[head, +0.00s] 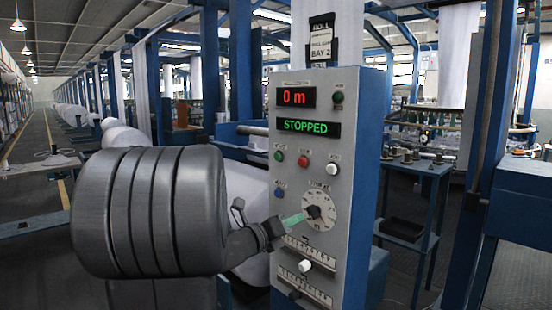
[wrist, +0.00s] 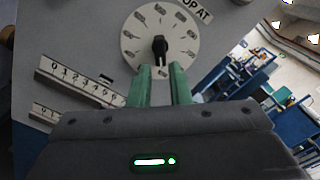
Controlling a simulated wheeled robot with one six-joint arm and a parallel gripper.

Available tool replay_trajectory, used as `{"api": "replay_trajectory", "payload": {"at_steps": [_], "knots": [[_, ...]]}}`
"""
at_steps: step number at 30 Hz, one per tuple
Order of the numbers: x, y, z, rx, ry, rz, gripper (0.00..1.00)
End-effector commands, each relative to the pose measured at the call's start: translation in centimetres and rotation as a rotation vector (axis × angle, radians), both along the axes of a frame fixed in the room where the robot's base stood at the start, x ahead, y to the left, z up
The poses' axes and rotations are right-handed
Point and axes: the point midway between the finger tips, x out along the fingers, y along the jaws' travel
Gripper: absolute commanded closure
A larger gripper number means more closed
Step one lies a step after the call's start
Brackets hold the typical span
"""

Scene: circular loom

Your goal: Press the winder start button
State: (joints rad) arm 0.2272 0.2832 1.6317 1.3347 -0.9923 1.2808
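The winder's control panel (head: 354,130) stands upright in the middle of the head view. Its displays read "0 m" (head: 296,97) and "STOPPED" (head: 306,127). A green button (head: 278,155) sits left of a red button (head: 303,160) and a white button (head: 332,170). A blue button (head: 279,193) is below the green one. The button labels are too small to read. My gripper (head: 294,219) is at the round dial (head: 327,222), below the buttons. In the wrist view my gripper (wrist: 160,78) is open, its green fingertips apart just below the black knob (wrist: 160,48); contact cannot be told.
Two sliders with scales (head: 306,264) are below the dial. Another green button (head: 338,97) is beside the metre display. A blue side table (head: 420,168) with spools stands right of the panel. A blue post (head: 478,180) stands farther right. An aisle runs back at left.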

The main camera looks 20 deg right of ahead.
Motion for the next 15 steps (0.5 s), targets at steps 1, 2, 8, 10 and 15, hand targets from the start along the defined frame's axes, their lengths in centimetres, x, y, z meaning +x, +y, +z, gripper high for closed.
{"api": "replay_trajectory", "payload": {"at_steps": [1, 2, 8, 10, 15], "knots": [[0.0, 0.0, 0.0, 0.0, 0.0, 0.0, 0.93], [0.0, 0.0, 0.0, 0.0, 0.0, 0.0, 0.99], [0.0, 0.0, 0.0, 0.0, 0.0, 0.0, 1.0], [0.0, 0.0, 0.0, 0.0, 0.0, 0.0, 1.0], [0.0, 0.0, 0.0, 0.0, 0.0, 0.0, 1.0]]}}
